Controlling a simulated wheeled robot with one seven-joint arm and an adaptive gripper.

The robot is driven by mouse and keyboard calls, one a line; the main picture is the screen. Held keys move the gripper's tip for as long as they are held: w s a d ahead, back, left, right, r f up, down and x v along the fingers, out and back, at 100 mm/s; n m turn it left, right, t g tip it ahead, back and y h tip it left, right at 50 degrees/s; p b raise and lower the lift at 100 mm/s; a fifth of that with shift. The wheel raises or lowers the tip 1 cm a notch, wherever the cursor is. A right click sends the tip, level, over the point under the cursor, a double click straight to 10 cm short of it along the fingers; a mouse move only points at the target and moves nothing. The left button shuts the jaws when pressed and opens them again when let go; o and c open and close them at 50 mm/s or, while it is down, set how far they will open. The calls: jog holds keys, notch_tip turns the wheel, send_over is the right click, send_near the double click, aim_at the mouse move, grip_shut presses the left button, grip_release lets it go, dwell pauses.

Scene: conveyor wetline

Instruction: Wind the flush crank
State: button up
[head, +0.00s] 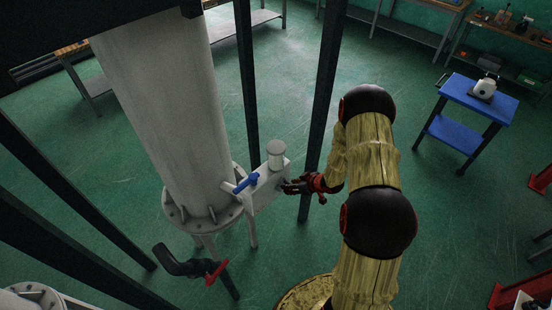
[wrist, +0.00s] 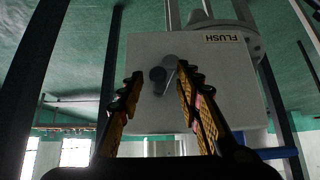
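The flush crank (wrist: 170,64) is a short grey arm with a dark round knob (wrist: 157,74) on the face of a white box (wrist: 145,48). The box is marked FLUSH, upside down in the wrist view. In the head view the white box (head: 267,190) sits beside the big white column, and the crank is not clearly visible. My gripper (wrist: 160,76) is open, with the crank and knob showing between its fingertips. I cannot tell whether a finger touches the crank. In the head view my gripper (head: 292,186) is close to the box's right side.
The white column (head: 165,110) stands left of the box. A blue handle (head: 246,183) and a dark pipe with a red handle (head: 216,273) are nearby. Dark posts (head: 325,100) rise around my arm. A blue cart (head: 480,98) stands at the right on open green floor.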

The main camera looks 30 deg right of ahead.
jog(key=s+d, duration=0.2)
jog(key=s, duration=0.4)
jog(key=shift+s+d+p, duration=0.2)
jog(key=shift+s+p, duration=0.1)
jog(key=shift+p, duration=0.05)
dwell(0.5)
